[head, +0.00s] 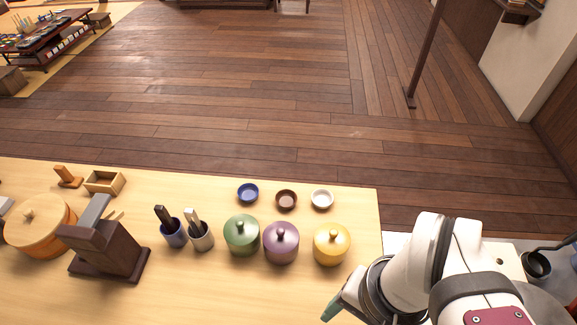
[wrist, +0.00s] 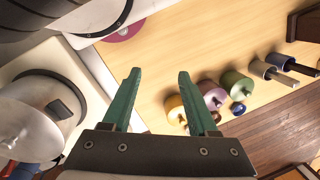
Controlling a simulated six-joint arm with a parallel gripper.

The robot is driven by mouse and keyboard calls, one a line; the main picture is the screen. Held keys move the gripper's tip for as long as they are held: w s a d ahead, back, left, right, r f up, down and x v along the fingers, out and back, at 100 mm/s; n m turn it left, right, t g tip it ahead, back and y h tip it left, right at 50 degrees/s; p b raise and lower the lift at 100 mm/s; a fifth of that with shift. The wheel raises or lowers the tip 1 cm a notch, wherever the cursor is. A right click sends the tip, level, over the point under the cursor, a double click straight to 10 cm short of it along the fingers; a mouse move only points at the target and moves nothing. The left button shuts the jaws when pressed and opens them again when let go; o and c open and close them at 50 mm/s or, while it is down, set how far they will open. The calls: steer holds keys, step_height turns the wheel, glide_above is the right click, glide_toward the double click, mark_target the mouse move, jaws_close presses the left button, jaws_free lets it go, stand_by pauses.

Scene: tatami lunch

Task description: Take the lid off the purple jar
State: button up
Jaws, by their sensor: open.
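The purple jar (head: 281,247) stands upright on the light wood table between the green jar (head: 241,236) and the yellow jar (head: 331,246). Its purple lid (head: 281,233) with a dark knob is seated on top. In the wrist view the purple jar (wrist: 213,95) lies beyond the right finger, partly hidden by neighbouring things. My gripper (wrist: 157,75) has two green fingers, spread apart with nothing between them. In the head view my gripper (head: 332,309) is at the front right of the table, apart from the jars and mostly hidden by my arm.
Blue (head: 248,192), brown (head: 286,199) and white (head: 321,198) small dishes sit behind the jars. Two utensil cups (head: 201,238) stand left of the green jar. A dark wooden stand (head: 109,258) and a round wooden tub (head: 40,240) are further left. The table's right edge is near the yellow jar.

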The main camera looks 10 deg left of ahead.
steer(key=w+a+r+m, duration=0.2)
steer(key=w+m, duration=0.1)
steer(key=w, duration=0.3)
steer(key=w+a+r+m, duration=0.1)
steer(key=w+a+m, duration=0.1)
steer(key=w+m, duration=0.25)
steer(key=m+h, duration=0.2)
steer(key=m, duration=0.5)
glide_above(281, 230)
step_height(281, 230, down, 3)
step_height(281, 230, down, 14)
steer(key=shift+r, duration=0.25)
steer(key=shift+c, duration=0.2)
jaws_close()
